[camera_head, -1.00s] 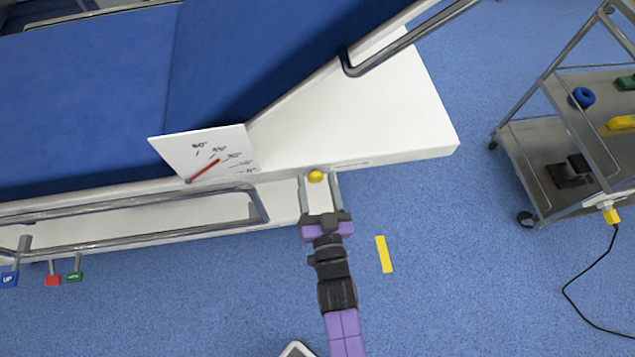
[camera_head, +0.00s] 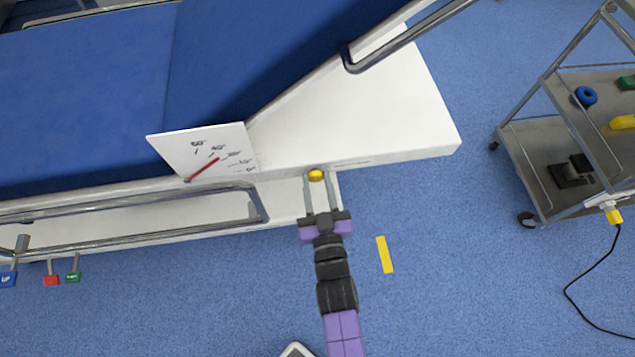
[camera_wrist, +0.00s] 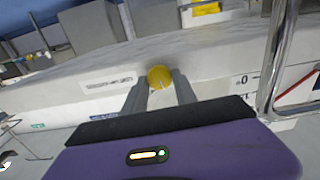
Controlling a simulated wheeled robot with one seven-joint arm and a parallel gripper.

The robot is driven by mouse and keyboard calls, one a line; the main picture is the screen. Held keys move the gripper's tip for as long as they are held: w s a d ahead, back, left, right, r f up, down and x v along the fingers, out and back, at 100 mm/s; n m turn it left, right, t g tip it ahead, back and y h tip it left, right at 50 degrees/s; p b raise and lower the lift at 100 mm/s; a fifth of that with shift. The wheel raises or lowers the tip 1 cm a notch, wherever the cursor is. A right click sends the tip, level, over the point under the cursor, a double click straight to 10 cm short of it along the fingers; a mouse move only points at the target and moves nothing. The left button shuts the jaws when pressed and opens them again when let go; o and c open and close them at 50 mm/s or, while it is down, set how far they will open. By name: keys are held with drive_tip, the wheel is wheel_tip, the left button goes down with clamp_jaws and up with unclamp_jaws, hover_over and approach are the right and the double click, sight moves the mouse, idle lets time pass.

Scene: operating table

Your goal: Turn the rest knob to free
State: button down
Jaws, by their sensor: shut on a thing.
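The rest knob (camera_head: 316,175) is a small yellow knob on the side edge of the table's white frame (camera_head: 400,130). My gripper (camera_head: 320,182) reaches up to it from below in the head view, with one finger on each side. In the wrist view the knob (camera_wrist: 160,77) sits between the fingertips (camera_wrist: 161,80), and the gripper is shut on it. A small pale mark shows on the knob's lower face. A printed label (camera_wrist: 108,84) is on the frame beside it, too small to read. The angle plate (camera_head: 205,152) has a red pointer near its 30° mark.
A metal side rail (camera_head: 130,212) runs left of my gripper. Blue, red (camera_head: 51,280) and green (camera_head: 73,276) pedals or levers are at the lower left. A trolley (camera_head: 535,150) with several items stands at the right. The floor around the yellow strip (camera_head: 384,254) is clear.

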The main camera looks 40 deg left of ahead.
drive_tip(key=n+b, duration=0.1)
drive_tip(key=n, duration=0.2)
drive_tip(key=shift+f+n, duration=0.1)
drive_tip(key=shift+n, duration=0.3)
drive_tip(key=n+b, duration=0.1)
drive_tip(key=n, duration=0.2)
drive_tip(key=shift+n, duration=0.3)
drive_tip(key=n+b, duration=0.1)
drive_tip(key=n, duration=0.2)
drive_tip(key=shift+s+n, duration=0.1)
drive_tip(key=shift+n, duration=0.2)
drive_tip(key=shift+a+f+n+b, duration=0.1)
drive_tip(key=shift+n+b, duration=0.45)
drive_tip(key=shift+n, duration=1.45)
drive_tip(key=c, duration=1)
unclamp_jaws()
drive_tip(key=p+v, duration=0.1)
drive_tip(key=v, duration=0.7)
